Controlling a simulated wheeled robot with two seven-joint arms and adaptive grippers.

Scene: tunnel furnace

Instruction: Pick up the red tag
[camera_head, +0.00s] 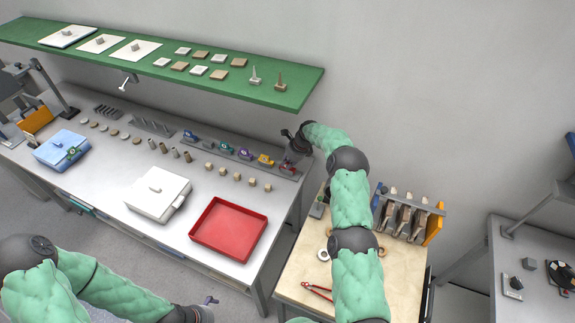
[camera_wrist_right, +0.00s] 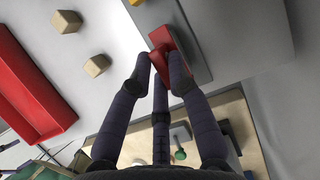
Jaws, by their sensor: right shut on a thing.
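The red tag (camera_wrist_right: 162,40) is between the fingertips of my right gripper (camera_wrist_right: 160,72) in the right wrist view, and the fingers are shut on it. It is at the edge of a grey strip (camera_wrist_right: 192,60). In the head view the red tag (camera_head: 287,167) shows small at the right end of the row of coloured tags, with my right gripper (camera_head: 290,150) right at it. My left gripper (camera_head: 208,301) is at the bottom of the head view, low and apart from the tags; its fingers are too small to read.
A red tray (camera_head: 228,257) and a white box (camera_head: 158,193) stand on the grey bench, with several small wooden blocks (camera_head: 238,178) behind the tray. A green shelf (camera_head: 215,88) hangs above. A wooden table (camera_head: 298,264) with red pliers (camera_head: 317,290) stands to the right.

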